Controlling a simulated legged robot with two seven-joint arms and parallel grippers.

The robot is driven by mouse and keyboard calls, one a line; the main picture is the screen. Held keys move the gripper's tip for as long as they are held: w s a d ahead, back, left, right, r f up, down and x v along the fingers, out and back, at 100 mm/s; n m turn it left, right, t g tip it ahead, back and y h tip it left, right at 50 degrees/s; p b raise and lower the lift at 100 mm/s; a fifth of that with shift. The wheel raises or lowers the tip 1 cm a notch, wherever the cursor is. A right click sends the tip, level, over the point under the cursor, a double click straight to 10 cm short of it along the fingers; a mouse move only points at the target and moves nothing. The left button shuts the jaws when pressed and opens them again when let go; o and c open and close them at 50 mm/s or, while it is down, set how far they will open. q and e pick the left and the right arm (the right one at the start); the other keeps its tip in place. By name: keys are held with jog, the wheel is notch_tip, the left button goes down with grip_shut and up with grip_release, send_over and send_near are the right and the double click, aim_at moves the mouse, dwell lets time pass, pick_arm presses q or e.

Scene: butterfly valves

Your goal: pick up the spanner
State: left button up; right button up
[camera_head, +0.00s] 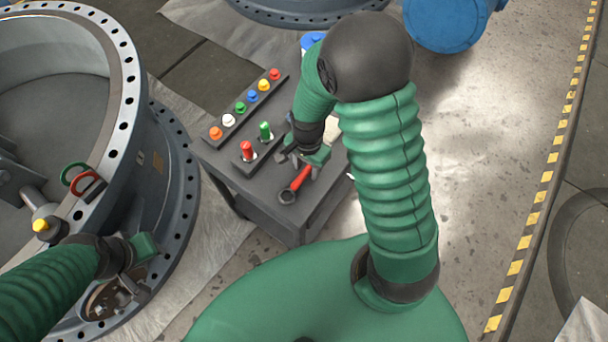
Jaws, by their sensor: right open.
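The spanner (299,181) lies on the dark table (265,208), with a red handle and a dark ring end toward the front edge. My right gripper (299,170) is open just above the spanner's handle, reaching in from the right. Its jaws and palm hide the far end of the spanner. I cannot tell whether the fingers touch it. My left gripper (140,290) is at the lower left, in front of the large valve flange (185,215), away from the spanner. Its fingers are too unclear to read.
On the table stand a row of coloured buttons (244,104) and a panel with red and green switches (257,143). The big grey valve (122,75) fills the left. A yellow-black striped edge (540,196) runs along the right; the floor before it is clear.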

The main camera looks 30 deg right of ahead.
jog(key=shift+s+d, duration=0.1)
jog(key=shift+c, duration=1.1)
jog(key=shift+a+r, duration=0.1)
jog(key=shift+a, duration=0.35)
jog(key=c, duration=0.7)
jog(key=shift+d, duration=0.25)
grip_shut()
jog(key=shift+a, duration=0.1)
